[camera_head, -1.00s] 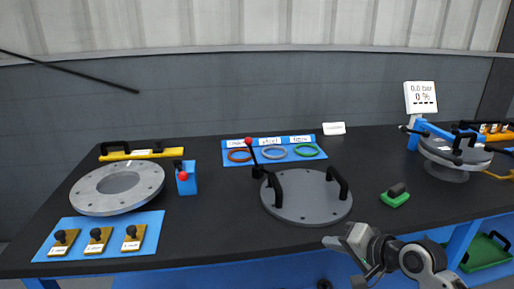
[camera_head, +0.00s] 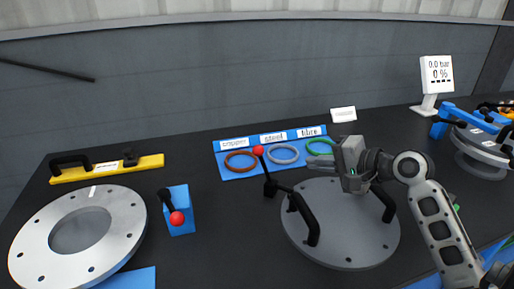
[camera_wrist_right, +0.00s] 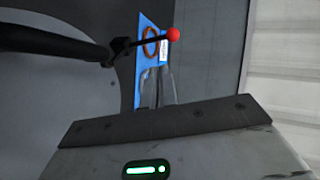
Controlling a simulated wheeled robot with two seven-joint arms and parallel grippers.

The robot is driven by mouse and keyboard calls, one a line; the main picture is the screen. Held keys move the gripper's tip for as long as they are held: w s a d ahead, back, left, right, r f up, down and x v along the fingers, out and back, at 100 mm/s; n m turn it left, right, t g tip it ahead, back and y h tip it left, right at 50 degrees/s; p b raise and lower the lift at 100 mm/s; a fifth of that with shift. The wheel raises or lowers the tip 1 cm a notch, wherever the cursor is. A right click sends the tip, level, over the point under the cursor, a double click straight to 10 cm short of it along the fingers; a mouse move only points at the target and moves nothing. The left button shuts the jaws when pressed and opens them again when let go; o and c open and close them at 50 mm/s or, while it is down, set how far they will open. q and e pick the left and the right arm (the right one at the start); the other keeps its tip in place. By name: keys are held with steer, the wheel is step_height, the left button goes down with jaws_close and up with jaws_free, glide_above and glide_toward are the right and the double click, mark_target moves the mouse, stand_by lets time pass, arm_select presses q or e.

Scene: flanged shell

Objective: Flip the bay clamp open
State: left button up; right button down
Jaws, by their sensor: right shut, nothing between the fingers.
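A black clamp lever with a red ball (camera_head: 258,151) stands at the left rim of the grey round lid (camera_head: 345,245); it leans slightly left, ball up. A second red-ball lever, ball low (camera_head: 177,218), sits on a blue block (camera_head: 180,197) further left. Which one is the bay clamp I cannot tell for sure. My right gripper (camera_head: 348,163) is over the lid's far part, right of the upright lever, apart from it. In the right wrist view its fingers (camera_wrist_right: 158,88) are shut and empty; the red ball (camera_wrist_right: 173,34) shows beyond their tips. My left gripper is out of view.
The lid carries two black handles (camera_head: 305,218). A blue mat (camera_head: 236,172) with three rings lies behind. A pale flanged ring (camera_head: 120,225) and a yellow bar (camera_head: 105,170) are at left. A gauge display (camera_head: 436,75) stands at right. Bare table lies between block and lid.

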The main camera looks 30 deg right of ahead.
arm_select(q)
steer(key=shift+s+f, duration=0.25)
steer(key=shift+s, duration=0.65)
arm_select(e)
glide_toward(263, 160)
steer(key=x, duration=0.7)
steer(key=shift+d, duration=0.15)
arm_select(q)
steer(key=shift+p, duration=0.3)
